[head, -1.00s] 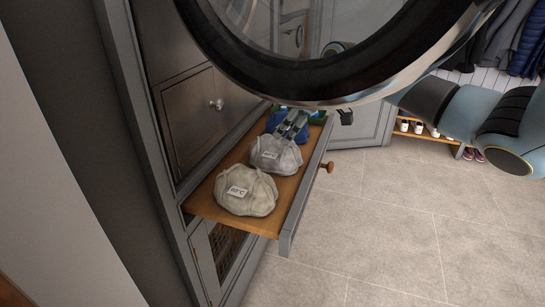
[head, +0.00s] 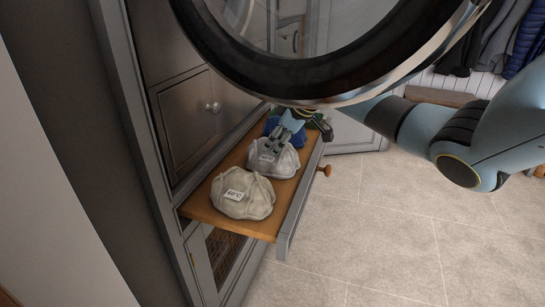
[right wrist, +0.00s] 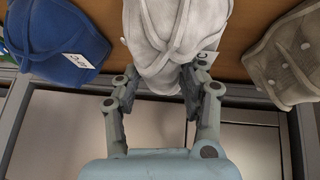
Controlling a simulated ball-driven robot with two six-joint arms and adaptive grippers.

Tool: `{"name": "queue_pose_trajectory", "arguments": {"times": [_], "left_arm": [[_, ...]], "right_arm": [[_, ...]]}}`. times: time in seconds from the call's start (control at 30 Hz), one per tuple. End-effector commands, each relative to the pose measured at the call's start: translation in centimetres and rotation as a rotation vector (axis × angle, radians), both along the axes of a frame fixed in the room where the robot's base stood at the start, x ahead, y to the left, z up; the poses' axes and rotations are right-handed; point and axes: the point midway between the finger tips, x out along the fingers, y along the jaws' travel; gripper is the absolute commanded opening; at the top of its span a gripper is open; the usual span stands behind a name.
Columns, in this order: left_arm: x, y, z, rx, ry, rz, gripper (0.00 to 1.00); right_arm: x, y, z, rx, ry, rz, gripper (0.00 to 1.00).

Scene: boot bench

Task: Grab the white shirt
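A pale white-grey cloth bundle with a label (head: 286,161), the whitest of the cloths, lies in the middle of an open wooden drawer (head: 262,228). It also shows in the right wrist view (right wrist: 172,30). My right gripper (head: 270,146) is above this bundle. In the right wrist view my right gripper (right wrist: 156,85) has its fingers apart, on either side of the bundle's near end. I cannot tell whether they touch the cloth. A bundle's folded shape hides whether it is a shirt. My left gripper is not in view.
A beige-grey bundle (head: 243,197) lies at the drawer's near end, and a blue bundle (right wrist: 62,40) at its far end. The drawer front has a wooden knob (head: 326,170). A large dark-rimmed ring (head: 330,95) covers the top of the head view. The tiled floor (head: 400,230) is clear.

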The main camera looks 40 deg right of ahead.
Motion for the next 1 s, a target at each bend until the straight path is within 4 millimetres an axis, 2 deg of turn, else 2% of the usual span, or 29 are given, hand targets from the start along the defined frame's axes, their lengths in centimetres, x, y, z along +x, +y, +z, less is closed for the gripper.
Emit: {"name": "queue_pose_trajectory", "arguments": {"times": [0.03, 0.27, 0.53, 0.67, 0.77, 0.9, 1.0], "left_arm": [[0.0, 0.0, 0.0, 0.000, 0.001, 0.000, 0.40], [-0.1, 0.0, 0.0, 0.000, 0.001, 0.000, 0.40], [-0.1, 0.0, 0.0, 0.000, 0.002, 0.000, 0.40], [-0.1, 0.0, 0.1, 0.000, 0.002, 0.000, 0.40], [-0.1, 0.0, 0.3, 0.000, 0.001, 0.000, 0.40], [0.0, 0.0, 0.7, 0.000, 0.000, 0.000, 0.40], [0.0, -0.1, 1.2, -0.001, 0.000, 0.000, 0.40]], "right_arm": [[0.0, 0.0, 0.0, 0.000, 0.000, 0.000, 0.33], [0.0, 0.0, 0.0, -0.001, 0.000, -0.001, 0.02], [0.0, 0.0, 0.2, 0.000, -0.001, 0.000, 0.02], [0.1, -0.1, 0.9, -0.002, -0.003, 0.000, 0.02], [0.1, -0.1, 2.1, -0.003, -0.003, 0.000, 0.02], [0.0, -0.2, 4.6, -0.005, -0.004, 0.000, 0.02], [-2.3, -1.3, 5.7, -0.010, 0.002, 0.001, 0.02]]}}
